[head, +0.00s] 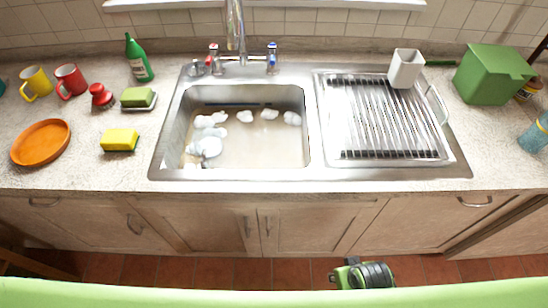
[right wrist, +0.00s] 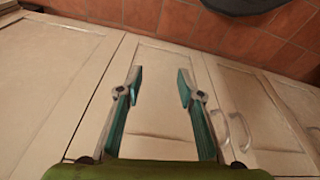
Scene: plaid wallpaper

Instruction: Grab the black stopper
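I cannot make out a black stopper in either view. The steel sink (head: 163,152) in the head view holds cloudy water (head: 255,145) with white suds (head: 268,114) and a pale bluish rounded shape (head: 206,146) at its left. The sink floor is hidden under the water. In the right wrist view my right gripper (right wrist: 160,88) has its two fingers wide apart, with nothing between them. It faces a cabinet door (right wrist: 160,55) below the counter. My left gripper is not in view.
A ribbed drainboard (head: 385,163) with a white holder (head: 405,68) lies right of the sink. Left stand a yellow sponge (head: 119,139), orange plate (head: 41,142), mugs (head: 70,80) and a green bottle (head: 138,60). The tap (head: 237,30) overhangs the sink's back. A green box (head: 490,74) stands far right.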

